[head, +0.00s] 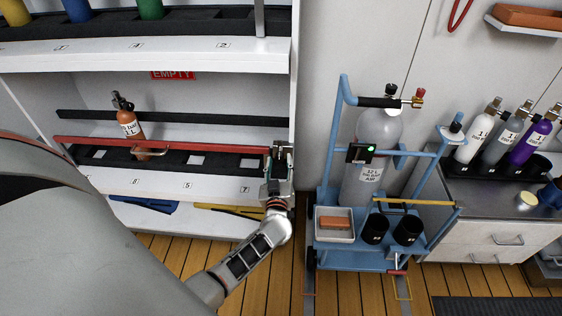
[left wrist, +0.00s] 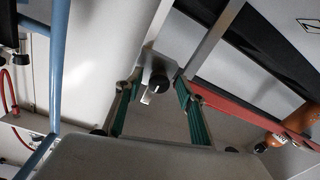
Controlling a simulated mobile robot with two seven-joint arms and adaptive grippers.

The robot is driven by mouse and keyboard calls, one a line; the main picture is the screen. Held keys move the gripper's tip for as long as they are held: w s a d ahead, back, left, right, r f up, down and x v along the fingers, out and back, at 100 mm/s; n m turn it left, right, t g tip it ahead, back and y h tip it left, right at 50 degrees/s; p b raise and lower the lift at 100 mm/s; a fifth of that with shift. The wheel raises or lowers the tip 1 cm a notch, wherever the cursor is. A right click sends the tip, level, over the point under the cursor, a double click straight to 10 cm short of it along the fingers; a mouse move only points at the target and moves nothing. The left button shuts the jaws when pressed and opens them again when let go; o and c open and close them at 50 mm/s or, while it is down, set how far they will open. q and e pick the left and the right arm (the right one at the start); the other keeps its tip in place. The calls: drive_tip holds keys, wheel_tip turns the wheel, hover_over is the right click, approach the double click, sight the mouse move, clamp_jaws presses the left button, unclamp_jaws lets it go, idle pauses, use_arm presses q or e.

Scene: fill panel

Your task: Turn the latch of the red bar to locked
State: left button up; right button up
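The red bar (head: 205,146) runs across the front of the lower shelf, and its right end meets the shelf's right post. In the left wrist view the red bar (left wrist: 235,110) slants down to the right. The latch (left wrist: 157,82), a dark knob with a small light metal tab, sits in front of a grey plate. My left gripper (head: 278,160) is at the bar's right end and hides most of the latch in the head view. In the left wrist view its two green-padded fingers (left wrist: 156,86) are spread on either side of the latch, with gaps visible. My right gripper is out of view.
An orange cylinder (head: 131,126) stands in the shelf behind the bar. A blue cart (head: 345,258) with a grey cylinder (head: 366,165) stands just right of my left gripper. A counter (head: 490,205) with several small cylinders is farther right. Wooden floor (head: 255,295) shows below.

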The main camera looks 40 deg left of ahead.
use_arm(q)
drive_tip(key=shift+w+a, duration=0.35)
drive_tip(key=shift+w, duration=0.15)
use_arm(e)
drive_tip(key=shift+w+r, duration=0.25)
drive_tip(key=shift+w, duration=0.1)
use_arm(q)
clamp_jaws()
